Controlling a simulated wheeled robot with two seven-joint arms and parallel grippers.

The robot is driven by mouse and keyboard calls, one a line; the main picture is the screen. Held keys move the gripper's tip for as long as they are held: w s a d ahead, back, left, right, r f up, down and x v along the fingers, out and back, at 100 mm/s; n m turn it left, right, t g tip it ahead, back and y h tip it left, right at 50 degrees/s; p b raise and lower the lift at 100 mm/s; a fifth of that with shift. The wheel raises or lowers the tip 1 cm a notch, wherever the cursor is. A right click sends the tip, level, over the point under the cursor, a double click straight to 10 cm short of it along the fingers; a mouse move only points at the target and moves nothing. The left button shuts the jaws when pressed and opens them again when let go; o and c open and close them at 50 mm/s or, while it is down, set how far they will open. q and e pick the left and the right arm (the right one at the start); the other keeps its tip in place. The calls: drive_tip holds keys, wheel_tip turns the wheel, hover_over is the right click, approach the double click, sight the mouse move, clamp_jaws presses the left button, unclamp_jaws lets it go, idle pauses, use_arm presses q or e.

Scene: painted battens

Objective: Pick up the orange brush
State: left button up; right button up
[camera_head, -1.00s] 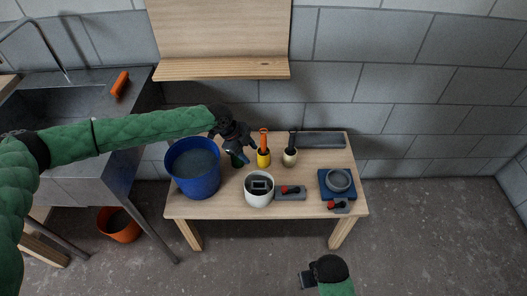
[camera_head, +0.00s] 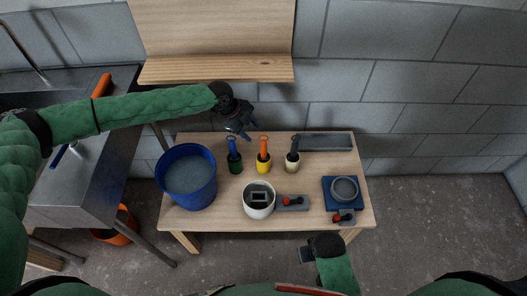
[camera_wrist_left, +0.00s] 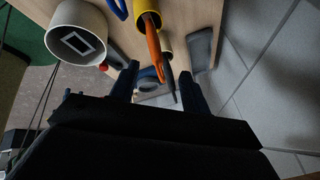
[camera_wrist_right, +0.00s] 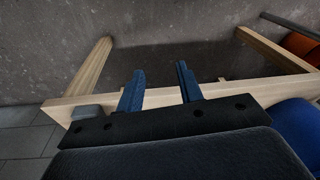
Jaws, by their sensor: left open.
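The orange brush (camera_head: 263,147) stands handle up in a yellow cup (camera_head: 264,164) on the table, between two other brushes. My left gripper (camera_head: 246,131) is open and empty, behind and slightly left of the orange brush, above the table. In the left wrist view the yellow cup (camera_wrist_left: 148,14) is at the top, and the orange handle (camera_wrist_left: 154,52) points into the gap between the open fingers (camera_wrist_left: 158,76), without visible contact. My right gripper (camera_head: 305,254) is low in front of the table; its fingers (camera_wrist_right: 160,76) are apart and empty in the right wrist view.
A blue-handled brush in a green cup (camera_head: 235,166) and a dark-handled brush in a cream cup (camera_head: 292,166) flank the yellow one. A blue bucket (camera_head: 188,203), a white pot (camera_head: 258,212) and a blue block with a grey bowl (camera_head: 344,188) share the table. A wooden shelf (camera_head: 217,69) hangs behind.

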use_arm(q)
drive_tip(key=p, duration=0.3)
hover_over(264, 153)
drive_tip(key=a, duration=0.2)
drive_tip(key=f, duration=0.3)
drive_tip(key=w+f, duration=0.1)
drive_tip(key=f, duration=0.1)
drive_tip(key=shift+d, duration=0.15)
drive_tip(key=shift+d+f, duration=0.2)
drive_tip(key=shift+f, duration=0.25)
use_arm(e)
wheel_tip(264, 153, down, 12)
drive_tip(key=s+d, duration=0.1)
drive_tip(key=shift+s+f, duration=0.15)
drive_tip(key=shift+s, duration=0.1)
use_arm(q)
clamp_jaws()
use_arm(e)
drive_tip(key=shift+w, duration=0.1)
